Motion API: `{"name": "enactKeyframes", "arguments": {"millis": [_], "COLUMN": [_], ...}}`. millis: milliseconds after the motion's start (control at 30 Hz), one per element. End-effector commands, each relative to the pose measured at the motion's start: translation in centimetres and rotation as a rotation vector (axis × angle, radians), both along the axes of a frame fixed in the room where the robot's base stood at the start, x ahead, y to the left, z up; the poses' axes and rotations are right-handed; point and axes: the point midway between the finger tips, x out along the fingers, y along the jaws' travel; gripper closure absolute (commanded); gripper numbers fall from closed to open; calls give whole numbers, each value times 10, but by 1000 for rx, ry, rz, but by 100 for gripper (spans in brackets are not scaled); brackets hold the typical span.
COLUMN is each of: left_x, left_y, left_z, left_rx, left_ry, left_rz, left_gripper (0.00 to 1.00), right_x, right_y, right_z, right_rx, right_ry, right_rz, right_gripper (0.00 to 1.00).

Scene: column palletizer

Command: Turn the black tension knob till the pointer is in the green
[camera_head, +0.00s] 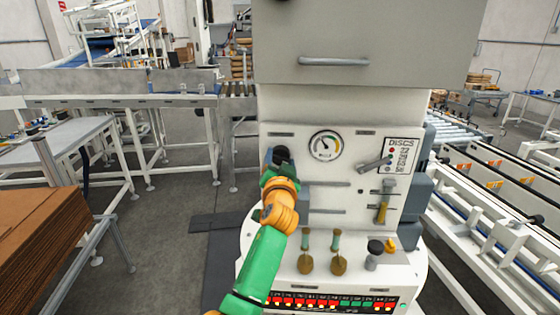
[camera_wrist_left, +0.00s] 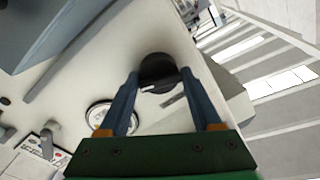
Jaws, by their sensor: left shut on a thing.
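The black tension knob (camera_wrist_left: 158,72) sits on the pale machine panel, with a light mark on its edge. In the left wrist view my left gripper (camera_wrist_left: 160,82) has its two blue fingers on either side of the knob, shut on it. In the head view the knob (camera_head: 281,154) shows just above my left gripper (camera_head: 277,164), at the panel's left edge. The round gauge (camera_head: 325,145) is right of it; its dark pointer leans up and left, apart from the green part on the right. The gauge shows partly in the wrist view (camera_wrist_left: 99,115). My right gripper is out of view.
The panel also carries a lever (camera_head: 374,164), a DISCS card (camera_head: 399,155) and a yellow-handled part (camera_head: 382,208). Two green-topped brass parts (camera_head: 306,252) stand on the lower ledge. A roller conveyor (camera_head: 490,200) lies at right, brown cardboard sheets (camera_head: 40,240) at left.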

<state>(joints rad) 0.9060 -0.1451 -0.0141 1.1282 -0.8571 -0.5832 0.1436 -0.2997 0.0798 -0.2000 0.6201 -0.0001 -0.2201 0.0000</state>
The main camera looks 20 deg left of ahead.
Motion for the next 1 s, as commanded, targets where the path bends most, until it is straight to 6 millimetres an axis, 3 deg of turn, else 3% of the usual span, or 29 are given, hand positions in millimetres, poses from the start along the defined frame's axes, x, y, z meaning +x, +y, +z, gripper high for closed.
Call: {"name": "enactKeyframes", "arguments": {"millis": [400,900,933,1000], "left_x": [0,0,0,0], "left_y": [1,0,0,0], "left_z": [-2,-2,-2,-2], "left_rx": [167,186,186,186], "left_ry": [46,52,52,51], "left_rz": [1,2,2,1], "left_gripper": [90,90,29,10], "right_x": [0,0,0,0], "right_y": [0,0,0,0], "right_z": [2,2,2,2], "right_rx": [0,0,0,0], "right_ry": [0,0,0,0], "right_rz": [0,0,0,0], "right_gripper": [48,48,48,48]}}
